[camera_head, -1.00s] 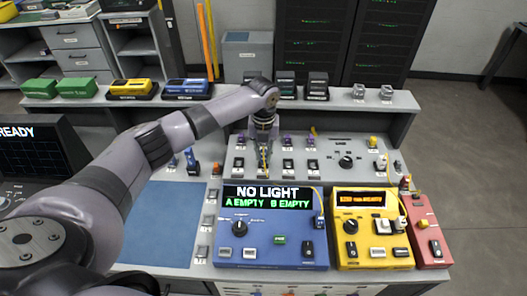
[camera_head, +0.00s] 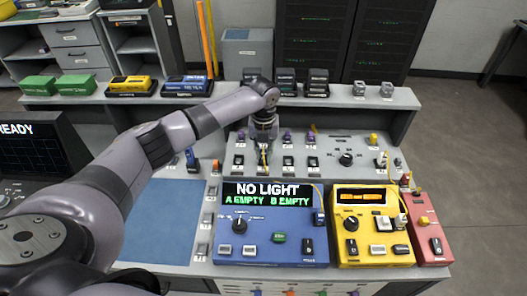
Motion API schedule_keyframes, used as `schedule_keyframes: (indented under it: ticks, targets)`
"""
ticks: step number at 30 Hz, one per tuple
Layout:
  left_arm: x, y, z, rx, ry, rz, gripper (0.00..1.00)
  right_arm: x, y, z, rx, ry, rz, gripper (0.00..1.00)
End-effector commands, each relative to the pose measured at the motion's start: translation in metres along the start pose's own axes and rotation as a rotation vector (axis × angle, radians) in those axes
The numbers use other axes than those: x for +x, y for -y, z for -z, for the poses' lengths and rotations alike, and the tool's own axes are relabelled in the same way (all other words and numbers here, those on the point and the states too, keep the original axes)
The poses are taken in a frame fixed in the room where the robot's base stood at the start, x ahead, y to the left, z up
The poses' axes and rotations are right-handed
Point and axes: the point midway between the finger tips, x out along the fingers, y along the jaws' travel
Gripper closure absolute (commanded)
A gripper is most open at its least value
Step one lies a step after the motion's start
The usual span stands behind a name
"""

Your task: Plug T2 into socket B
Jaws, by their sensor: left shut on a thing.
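My left gripper (camera_head: 264,150) points down over the grey panel (camera_head: 325,165) at the back of the bench. It is shut on a small thin piece, too small to identify as T2, with some yellow showing at its tip. The gripper hides the panel directly behind it. Several small plugs and switches with white labels, too small to read, sit on the panel around it. The blue meter (camera_head: 262,248) in front reads "NO LIGHT, A EMPTY, B EMPTY". I cannot tell which opening is socket B. My right gripper is out of view.
A yellow unit (camera_head: 372,255) and a red unit (camera_head: 431,250) stand right of the blue meter. A bare blue mat (camera_head: 165,225) lies to the left. A raised shelf (camera_head: 225,100) behind holds several coloured boxes. A dark monitor (camera_head: 35,160) stands at far left.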

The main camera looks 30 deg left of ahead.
Motion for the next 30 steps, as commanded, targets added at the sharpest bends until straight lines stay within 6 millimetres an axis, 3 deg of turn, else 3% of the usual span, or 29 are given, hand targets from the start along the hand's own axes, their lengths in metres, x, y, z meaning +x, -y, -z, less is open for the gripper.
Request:
schedule_keyframes:
  ticks: [1,2,12,23,30]
  targets:
    - [0.000,0.000,0.000,0.000,0.000,0.000,1.00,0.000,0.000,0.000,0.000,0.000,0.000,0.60]
    - [0.000,0.000,0.000,0.000,0.000,0.000,0.82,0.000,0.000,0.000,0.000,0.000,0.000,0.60]
    - [0.000,0.000,0.000,0.000,0.000,0.000,0.61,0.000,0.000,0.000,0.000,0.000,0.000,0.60]
    - [-0.006,0.000,-0.001,-0.001,0.001,0.001,0.61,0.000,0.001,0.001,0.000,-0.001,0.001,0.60]
    - [-0.048,0.001,-0.001,0.001,0.004,0.002,0.61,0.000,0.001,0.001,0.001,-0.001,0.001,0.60]
